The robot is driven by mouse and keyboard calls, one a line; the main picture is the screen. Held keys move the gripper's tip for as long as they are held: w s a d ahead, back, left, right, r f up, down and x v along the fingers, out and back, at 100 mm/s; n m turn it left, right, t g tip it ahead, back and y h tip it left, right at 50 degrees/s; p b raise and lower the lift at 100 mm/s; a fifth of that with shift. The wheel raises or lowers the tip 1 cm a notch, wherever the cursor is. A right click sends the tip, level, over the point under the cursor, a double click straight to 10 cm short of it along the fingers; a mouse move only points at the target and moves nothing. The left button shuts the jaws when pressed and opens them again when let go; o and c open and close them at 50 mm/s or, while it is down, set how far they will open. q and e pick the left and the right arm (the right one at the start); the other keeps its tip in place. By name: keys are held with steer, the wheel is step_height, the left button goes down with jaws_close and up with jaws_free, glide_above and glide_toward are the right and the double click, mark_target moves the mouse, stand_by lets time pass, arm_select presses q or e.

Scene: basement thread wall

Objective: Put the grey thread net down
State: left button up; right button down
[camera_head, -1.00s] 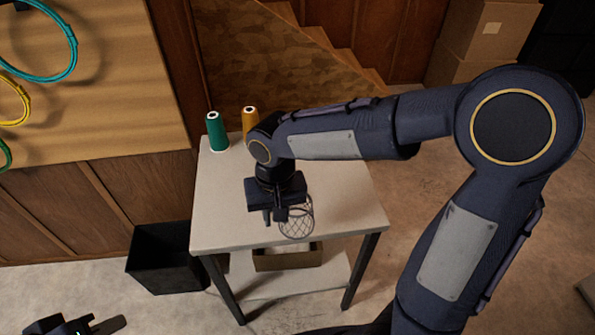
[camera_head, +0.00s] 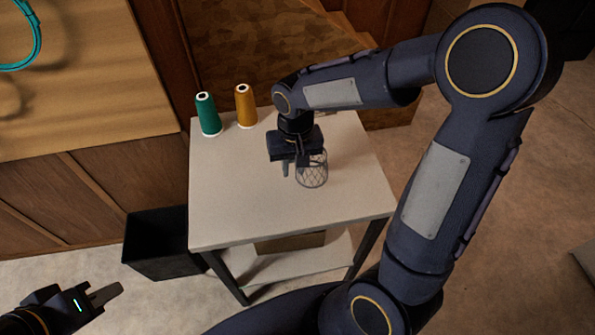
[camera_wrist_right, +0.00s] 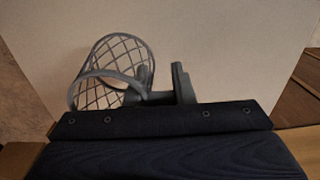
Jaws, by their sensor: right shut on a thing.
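The grey thread net (camera_head: 312,170) is an open wire-like mesh cylinder over the white table top (camera_head: 250,215). My right gripper (camera_head: 293,165) points down over the table and is shut on the net at its side. In the right wrist view the net (camera_wrist_right: 112,70) lies left of the dark fingers (camera_wrist_right: 163,82), with its round rim toward the camera. I cannot tell whether the net touches the table. My left gripper (camera_head: 105,294) is at the lower left, away from the table, with no object visible in it; its jaw gap is unclear.
A green thread cone (camera_head: 208,114) and an orange thread cone (camera_head: 245,106) stand at the table's back left. A black bin (camera_head: 158,245) is on the floor left of the table. A box (camera_head: 290,242) sits on the lower shelf. The table's front and left are clear.

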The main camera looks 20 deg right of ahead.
steer(key=shift+w+d+f, duration=0.35)
steer(key=shift+d+f, duration=0.1)
steer(key=shift+f, duration=0.2)
steer(key=f, duration=0.4)
steer(key=shift+w+d, duration=0.25)
steer(key=shift+d, duration=0.05)
steer(key=shift+f, duration=0.1)
steer(key=shift+f, duration=0.15)
steer(key=c, duration=1.2)
jaws_free()
steer(key=shift+c, duration=0.2)
